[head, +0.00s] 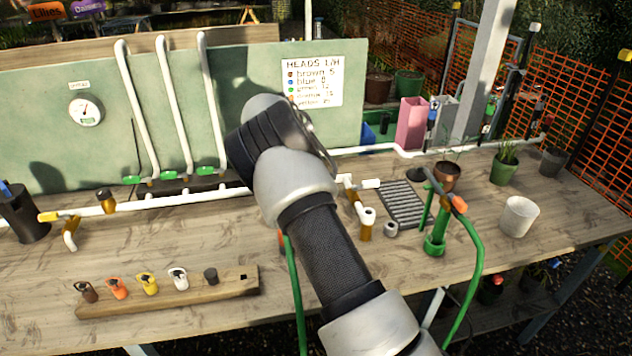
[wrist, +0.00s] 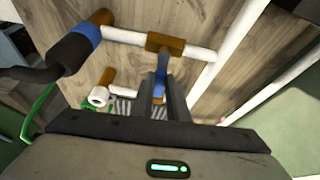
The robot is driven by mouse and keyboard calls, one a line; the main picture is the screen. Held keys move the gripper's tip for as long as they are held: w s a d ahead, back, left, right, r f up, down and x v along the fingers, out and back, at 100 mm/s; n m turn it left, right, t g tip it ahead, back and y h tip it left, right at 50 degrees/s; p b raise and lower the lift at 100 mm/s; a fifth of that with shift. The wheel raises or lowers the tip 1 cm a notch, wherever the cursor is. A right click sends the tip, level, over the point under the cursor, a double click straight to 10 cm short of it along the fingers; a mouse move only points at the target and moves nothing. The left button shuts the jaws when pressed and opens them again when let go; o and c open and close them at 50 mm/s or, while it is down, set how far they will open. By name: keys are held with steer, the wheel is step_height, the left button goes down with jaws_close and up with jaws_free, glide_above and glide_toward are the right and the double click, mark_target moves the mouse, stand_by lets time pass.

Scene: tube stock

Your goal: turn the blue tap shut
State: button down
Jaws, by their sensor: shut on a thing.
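The blue tap shows in the wrist view as a brass-brown valve body (wrist: 166,42) on a white pipe (wrist: 125,36). Its blue lever (wrist: 161,66) reaches from the body down between my fingers. My gripper (wrist: 164,88) is shut on this lever, with one dark finger on each side. In the picture the lever lies roughly across the pipe. In the head view my own arm hides the gripper and the blue tap.
A black cylinder with a blue band (wrist: 72,52) stands close beside the tap. Three green-handled taps (head: 170,174) line the back board. A green standpipe with a hose (head: 436,238) and a white pot (head: 518,216) stand right. A wooden rack of coloured caps (head: 215,287) lies in front.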

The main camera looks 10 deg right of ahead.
steer(key=shift+s+m, duration=0.15)
steer(key=shift+m, duration=0.45)
steer(key=c, duration=1.7)
jaws_free()
steer(key=v, duration=0.5)
steer(key=p+v, duration=0.1)
steer(key=v, duration=1.1)
steer(key=shift+w+r+p, duration=0.25)
steer(key=shift+w+p, duration=0.05)
steer(key=shift+w, duration=0.05)
